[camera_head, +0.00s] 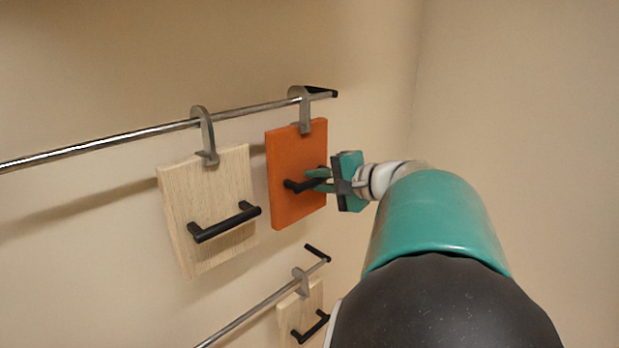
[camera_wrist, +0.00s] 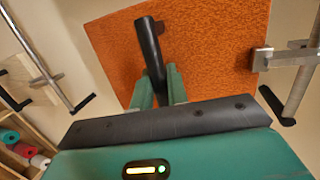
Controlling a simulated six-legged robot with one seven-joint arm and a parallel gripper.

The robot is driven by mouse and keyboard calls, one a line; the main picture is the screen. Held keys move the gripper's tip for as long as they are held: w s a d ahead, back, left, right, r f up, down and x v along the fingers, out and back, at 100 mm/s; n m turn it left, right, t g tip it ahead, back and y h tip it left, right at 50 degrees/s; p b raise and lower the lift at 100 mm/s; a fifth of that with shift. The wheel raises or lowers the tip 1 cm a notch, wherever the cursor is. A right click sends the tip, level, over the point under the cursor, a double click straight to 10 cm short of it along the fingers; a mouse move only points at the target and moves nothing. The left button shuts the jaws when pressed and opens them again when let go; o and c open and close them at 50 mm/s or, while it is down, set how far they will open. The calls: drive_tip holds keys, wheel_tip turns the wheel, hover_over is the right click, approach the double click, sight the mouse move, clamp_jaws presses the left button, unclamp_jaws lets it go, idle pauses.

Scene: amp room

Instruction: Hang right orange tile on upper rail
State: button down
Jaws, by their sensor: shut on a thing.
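The orange tile (camera_head: 292,150) is at the right end of the upper rail (camera_head: 100,147) in the head view. Its grey hook (camera_head: 304,106) is at the rail, just left of the rail's black end; whether it bears the tile's weight I cannot tell. My gripper (camera_head: 316,180) is shut on the tile's black handle. In the wrist view my fingers (camera_wrist: 158,88) close around the black handle (camera_wrist: 150,55), with the orange tile (camera_wrist: 205,40) behind it. The hook also shows beside the rail at the right of the wrist view (camera_wrist: 270,58).
A pale wooden tile (camera_head: 175,200) hangs on the upper rail left of the orange one. Another wooden tile (camera_head: 290,310) hangs on the lower rail (camera_head: 250,314). Coloured rolls (camera_wrist: 25,150) on a shelf show at the wrist view's lower left. The wall at the right is bare.

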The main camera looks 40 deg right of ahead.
drive_tip(key=c, duration=1.3)
unclamp_jaws()
drive_tip(key=shift+s, duration=0.15)
drive_tip(key=v, duration=1.3)
drive_tip(key=shift+s, duration=0.3)
drive_tip(key=shift+r, duration=0.1)
